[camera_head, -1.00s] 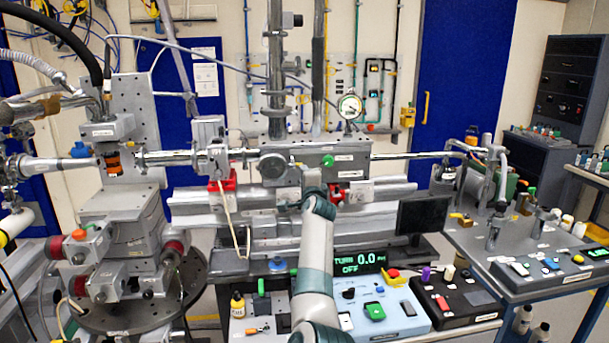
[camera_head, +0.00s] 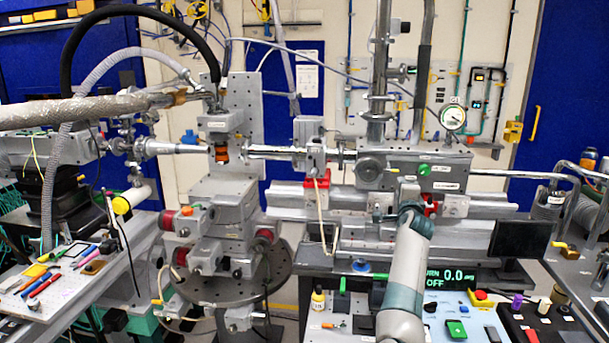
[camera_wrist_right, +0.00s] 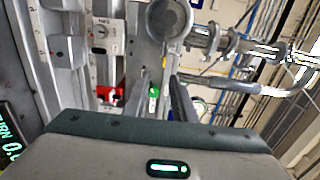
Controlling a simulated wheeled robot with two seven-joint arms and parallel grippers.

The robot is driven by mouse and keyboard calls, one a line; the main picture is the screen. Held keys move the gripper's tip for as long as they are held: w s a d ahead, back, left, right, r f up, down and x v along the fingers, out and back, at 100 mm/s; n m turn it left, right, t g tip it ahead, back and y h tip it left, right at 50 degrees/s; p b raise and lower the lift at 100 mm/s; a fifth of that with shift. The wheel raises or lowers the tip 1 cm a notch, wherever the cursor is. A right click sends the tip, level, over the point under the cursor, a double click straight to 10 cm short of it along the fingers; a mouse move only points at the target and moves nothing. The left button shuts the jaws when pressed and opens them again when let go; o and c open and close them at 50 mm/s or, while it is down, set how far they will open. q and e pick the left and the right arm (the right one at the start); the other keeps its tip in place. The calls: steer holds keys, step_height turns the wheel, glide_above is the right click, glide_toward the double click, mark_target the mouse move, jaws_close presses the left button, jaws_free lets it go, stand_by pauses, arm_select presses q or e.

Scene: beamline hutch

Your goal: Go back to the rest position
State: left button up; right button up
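My right arm rises from the bottom of the head view, and its gripper (camera_head: 409,192) is at the far end, mostly hidden behind my forearm. It is in front of the grey beamline housing (camera_head: 425,170). In the wrist view my right gripper (camera_wrist_right: 162,88) has two dark fingers with a gap between them, and I see nothing held. A green knob (camera_wrist_right: 154,92) shows beyond the gap; I cannot tell whether it is touched. My left gripper is in neither view.
A black monitor (camera_head: 520,239) and a green-lit display (camera_head: 450,276) stand right of my arm. A bench of control boxes (camera_head: 460,325) lies below. A round-based column stage (camera_head: 228,215) stands left, and a side table with pens (camera_head: 85,290) is at far left.

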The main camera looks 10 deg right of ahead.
steer(key=s+f+n+g+y, duration=0.1)
steer(key=s+f+n+g, duration=0.15)
steer(key=s+f, duration=0.6)
steer(key=s+f+n+g, duration=0.1)
steer(key=s+f+n, duration=0.35)
steer(key=f, duration=0.65)
steer(key=s+a+f+n+g+y, duration=0.1)
steer(key=s+a+f+n, duration=0.15)
steer(key=s+f, duration=0.45)
steer(key=s+a+f+n+g+y, duration=0.1)
steer(key=s+a+f+n+g, duration=0.15)
steer(key=s+f, duration=0.45)
steer(key=s+a+f+n+g+y, duration=0.15)
steer(key=s+a+n, duration=0.25)
steer(key=s, duration=1)
steer(key=s+a+f+n+g, duration=0.3)
steer(key=s+a, duration=0.2)
steer(key=s, duration=0.9)
steer(key=s+a+f+n+g, duration=0.2)
steer(key=s+a+n, duration=0.2)
steer(key=s, duration=1.1)
step_height(320, 180, down, 29)
steer(key=s+g+b, duration=0.1)
steer(key=g, duration=0.1)
steer(key=s+d+f+b, duration=0.1)
steer(key=s+d+f, duration=0.2)
steer(key=s+f, duration=1.5)
steer(key=shift+f+g, duration=0.3)
steer(key=shift+g, duration=0.05)
steer(key=shift+s, duration=0.15)
